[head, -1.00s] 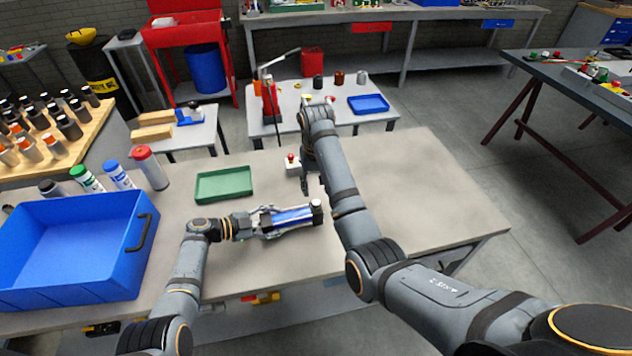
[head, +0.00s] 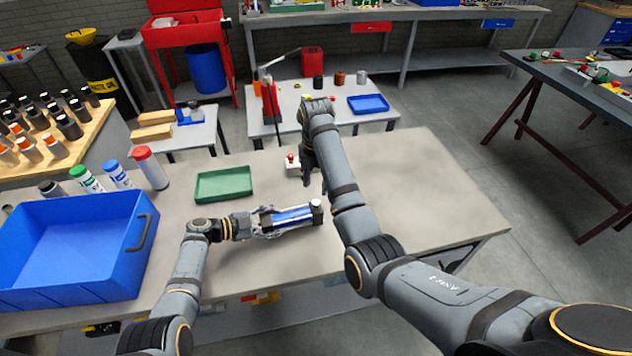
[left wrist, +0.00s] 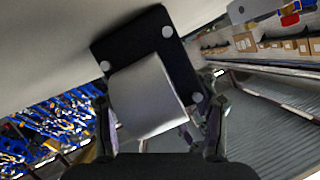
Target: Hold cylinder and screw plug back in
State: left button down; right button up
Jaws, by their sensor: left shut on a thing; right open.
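The cylinder (head: 291,217) lies level above the bench, blue and silver with a black end block (head: 317,213) at its right end. A small pale round piece (head: 316,203) shows on top of that block; I cannot tell whether it is the plug. My left gripper (head: 262,224) is shut on the cylinder from the left. In the left wrist view the silver body (left wrist: 146,97) and a black end plate (left wrist: 133,46) with round bolt heads sit between my fingers. My right gripper (head: 309,172) is open, pointing down just behind the black end block. Its fingertips are partly hidden by my arm.
A white box with a red button (head: 292,166) stands beside my right gripper. A green tray (head: 224,186) lies behind the cylinder. A large blue bin (head: 70,250) and several bottles (head: 118,175) stand at left. The bench (head: 420,200) is clear on the right.

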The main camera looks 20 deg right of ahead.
aim_at(316, 202)
notch_tip(316, 202, down, 8)
jog(key=shift+f, duration=0.1)
dwell(0.7)
